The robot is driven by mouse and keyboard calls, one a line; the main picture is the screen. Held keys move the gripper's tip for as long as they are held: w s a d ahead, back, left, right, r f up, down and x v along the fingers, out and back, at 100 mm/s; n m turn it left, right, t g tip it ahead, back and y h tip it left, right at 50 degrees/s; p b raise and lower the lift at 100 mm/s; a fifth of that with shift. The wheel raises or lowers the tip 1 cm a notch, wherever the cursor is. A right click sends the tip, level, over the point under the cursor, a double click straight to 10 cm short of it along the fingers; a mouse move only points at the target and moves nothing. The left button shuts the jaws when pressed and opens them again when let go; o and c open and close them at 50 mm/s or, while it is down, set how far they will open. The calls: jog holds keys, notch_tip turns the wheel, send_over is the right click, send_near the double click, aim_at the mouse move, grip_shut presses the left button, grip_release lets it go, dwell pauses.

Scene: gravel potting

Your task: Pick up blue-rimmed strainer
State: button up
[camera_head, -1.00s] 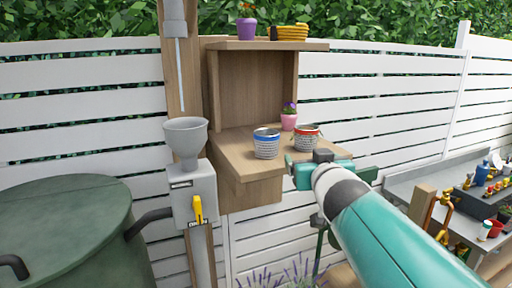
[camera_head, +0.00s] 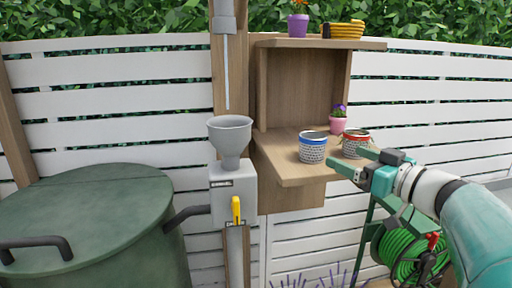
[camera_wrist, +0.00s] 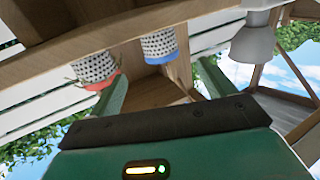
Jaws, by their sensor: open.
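The blue-rimmed strainer (camera_head: 312,150) is a grey-white perforated cup standing upright on the wooden shelf, near its front edge. It also shows upside down in the wrist view (camera_wrist: 159,44), between the directions of the two fingers. My gripper (camera_head: 352,162) is open and empty, at the front right edge of the shelf. It is to the right of the blue-rimmed strainer and apart from it. In the wrist view my gripper (camera_wrist: 162,86) has its fingers spread wide. A red-rimmed strainer (camera_head: 355,147) stands to the right, partly behind my gripper.
The wooden shelf (camera_head: 290,167) has a back panel and an upper board. A pink flowerpot (camera_head: 338,125) stands behind the strainers. A grey funnel (camera_head: 230,138) on a box is left of the shelf. A green barrel (camera_head: 90,225) is far left, a green hose reel (camera_head: 403,255) below right.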

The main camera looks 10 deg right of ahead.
aim_at(322, 147)
jog(key=x, duration=0.8)
jog(key=shift+w, duration=0.1)
jog(key=shift+x, duration=2.75)
jog(key=shift+r, duration=0.2)
jog(key=c, duration=1.1)
jog(key=shift+o, duration=0.2)
jog(key=shift+r, duration=0.1)
